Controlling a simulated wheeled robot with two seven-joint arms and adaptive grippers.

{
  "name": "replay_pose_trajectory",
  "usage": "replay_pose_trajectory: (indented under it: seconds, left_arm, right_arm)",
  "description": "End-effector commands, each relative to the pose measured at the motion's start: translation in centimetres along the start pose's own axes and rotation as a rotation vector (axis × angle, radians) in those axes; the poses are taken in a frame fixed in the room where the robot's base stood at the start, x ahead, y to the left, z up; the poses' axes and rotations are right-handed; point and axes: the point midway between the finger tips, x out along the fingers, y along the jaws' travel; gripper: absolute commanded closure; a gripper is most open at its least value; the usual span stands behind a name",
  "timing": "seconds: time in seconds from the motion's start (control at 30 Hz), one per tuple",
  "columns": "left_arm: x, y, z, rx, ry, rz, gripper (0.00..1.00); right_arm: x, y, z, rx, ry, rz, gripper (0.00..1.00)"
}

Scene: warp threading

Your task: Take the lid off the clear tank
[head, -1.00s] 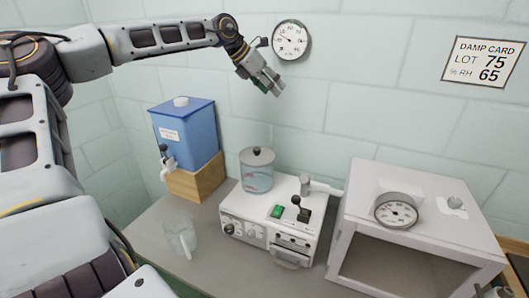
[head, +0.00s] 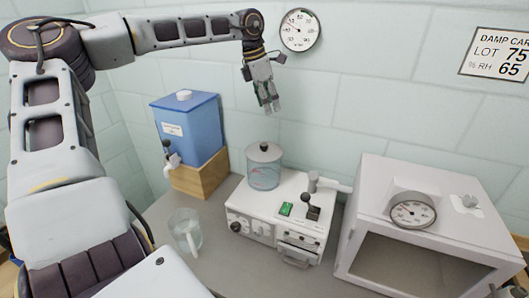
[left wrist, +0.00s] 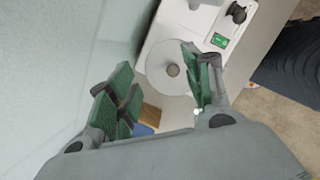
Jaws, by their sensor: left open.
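The clear tank (head: 264,177) stands on the back left of a white machine. Its grey lid (head: 264,152) with a dark round knob (head: 263,146) sits on top of it. My left gripper (head: 270,106) hangs above the tank, pointing down, apart from the lid. In the left wrist view the open green-padded fingers (left wrist: 162,92) frame the round lid (left wrist: 170,84), with the knob (left wrist: 173,70) between them and below. Nothing is between the fingers at their own height. My right gripper cannot be clearly made out.
The white machine (head: 250,223) has a black lever, a green switch and a side handle. A blue dispenser (head: 190,130) on a wooden block (head: 203,178) stands left, a clear jug (head: 186,232) in front. A white cabinet (head: 365,195) with a gauge (head: 413,210) stands right. The wall is close behind.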

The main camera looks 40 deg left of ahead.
Motion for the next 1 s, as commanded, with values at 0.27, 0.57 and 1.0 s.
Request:
replay_pose_trajectory:
  seconds: [0.27, 0.57, 1.0]
  left_arm:
    - [-0.2, -0.7, -3.0, 0.062, 0.136, -0.036, 0.49]
    - [-0.3, -0.9, -3.7, 0.109, 0.165, -0.052, 0.49]
    - [0.7, -1.0, -3.8, 0.109, 0.165, -0.053, 0.49]
  right_arm:
    - [0.0, -0.2, -0.1, 0.001, 0.0, -0.003, 0.6]
    - [0.0, -0.3, -0.1, 0.001, 0.001, -0.003, 0.6]
    - [-0.2, -0.3, -0.1, 0.0, 0.001, -0.003, 0.6]
